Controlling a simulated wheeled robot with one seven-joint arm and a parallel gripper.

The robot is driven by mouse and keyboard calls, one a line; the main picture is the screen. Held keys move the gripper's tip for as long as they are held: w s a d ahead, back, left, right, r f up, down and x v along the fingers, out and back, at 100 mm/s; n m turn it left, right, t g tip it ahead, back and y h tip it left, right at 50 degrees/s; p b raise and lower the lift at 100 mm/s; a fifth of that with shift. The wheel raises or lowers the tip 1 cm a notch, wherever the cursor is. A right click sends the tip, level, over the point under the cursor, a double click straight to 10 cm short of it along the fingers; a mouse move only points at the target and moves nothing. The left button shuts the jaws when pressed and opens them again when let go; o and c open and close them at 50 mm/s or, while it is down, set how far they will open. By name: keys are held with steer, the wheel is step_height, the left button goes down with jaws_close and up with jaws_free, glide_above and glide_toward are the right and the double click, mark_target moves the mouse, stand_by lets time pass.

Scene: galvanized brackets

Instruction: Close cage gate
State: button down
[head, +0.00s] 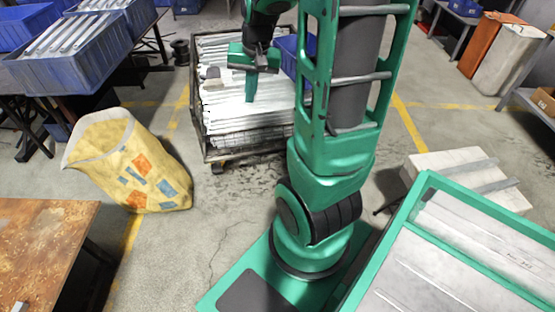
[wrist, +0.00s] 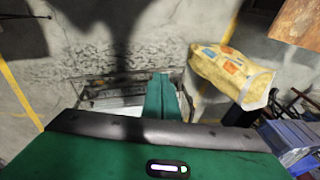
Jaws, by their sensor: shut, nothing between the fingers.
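The cage (head: 199,125) is a dark metal frame packed with long pale galvanized brackets (head: 225,105). It stands on the floor at the upper middle of the head view, and part of its frame shows in the wrist view (wrist: 95,81). A dark low rail runs along its near side; I cannot tell which part is the gate or how far it stands open. My gripper (head: 251,92) is shut and empty, pointing down over the cage in the head view. Its green fingers (wrist: 161,95) overlap the cage frame in the wrist view. My arm hides the cage's right side.
A yellow sack (head: 130,165) stands left of the cage, and a rusty table (head: 40,235) is at lower left. Blue crates (head: 75,75) of brackets stand at upper left. A pale block (head: 450,170) is at right. Floor in front of the cage is clear.

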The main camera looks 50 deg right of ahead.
steer(key=w+d+f+m+t, duration=0.25)
steer(key=w+d+f, duration=0.35)
steer(key=w, duration=0.4)
steer(key=w+d+f+m+t, duration=0.1)
steer(key=w+d+f+m, duration=0.25)
steer(key=w+f, duration=0.5)
steer(key=w+d+f+m+t, duration=0.2)
steer(key=w+d+f+m, duration=0.15)
steer(key=f, duration=0.35)
steer(key=w+d+f+m+t, duration=0.2)
steer(key=w+d+f+m, duration=0.15)
steer(key=f, duration=0.35)
steer(key=s+d+f+m+t+h, duration=0.1)
steer(key=s+d+f+m, duration=0.2)
steer(key=f, duration=0.5)
steer(key=s+d+f+m+t+h, duration=0.1)
steer(key=d+f+m+t, duration=0.15)
steer(key=f+m, duration=0.4)
steer(key=s+d+f+m+g+h, duration=0.2)
steer(key=s+f+m+h, duration=0.4)
steer(key=s+f+m, duration=0.85)
steer(key=w+d+f+n, duration=0.2)
steer(key=w+d+n, duration=0.1)
steer(key=w+d, duration=0.2)
steer(key=shift+f, duration=0.3)
